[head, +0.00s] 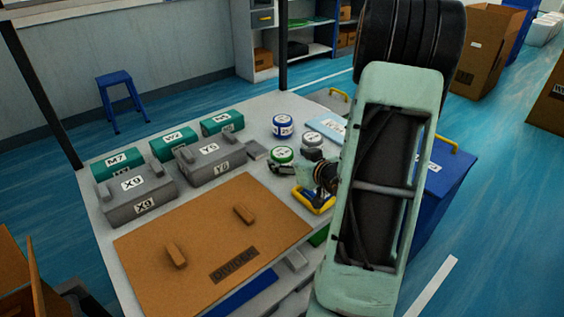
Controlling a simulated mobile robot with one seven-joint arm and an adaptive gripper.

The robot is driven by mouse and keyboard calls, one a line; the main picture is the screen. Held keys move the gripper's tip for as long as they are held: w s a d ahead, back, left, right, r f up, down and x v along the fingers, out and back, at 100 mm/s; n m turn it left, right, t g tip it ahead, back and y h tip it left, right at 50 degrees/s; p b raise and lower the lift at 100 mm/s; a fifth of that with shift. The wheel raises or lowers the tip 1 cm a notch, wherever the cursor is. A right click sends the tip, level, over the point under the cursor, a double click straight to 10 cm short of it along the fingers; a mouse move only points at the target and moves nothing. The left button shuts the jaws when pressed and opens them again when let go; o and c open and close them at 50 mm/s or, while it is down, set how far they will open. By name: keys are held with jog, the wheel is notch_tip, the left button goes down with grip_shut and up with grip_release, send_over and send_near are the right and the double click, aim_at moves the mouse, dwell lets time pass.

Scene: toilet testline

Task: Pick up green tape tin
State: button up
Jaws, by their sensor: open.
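The green tape tin (282,154), a round tin with a white lid and green band, stands on the white table toward its right side. My gripper (295,162) is open beside the tin, low over the table. One dark finger shows just in front of the tin. The other finger is close to the grey tin behind. Whether a finger touches the green tin cannot be told. My pale green arm hides the table's right part.
A blue tin (283,126) and a grey tin (312,140) stand close behind. Grey boxes (136,194) and teal boxes (222,122) stand to the left. A brown board (212,236) lies in front. A yellow-handled item (312,201) lies near my gripper.

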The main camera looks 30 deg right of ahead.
aim_at(286, 156)
jog(key=x, duration=0.4)
jog(key=shift+w+f, duration=0.2)
jog(key=shift+w, duration=0.05)
jog(key=c, duration=1.5)
jog(key=shift+r, duration=0.2)
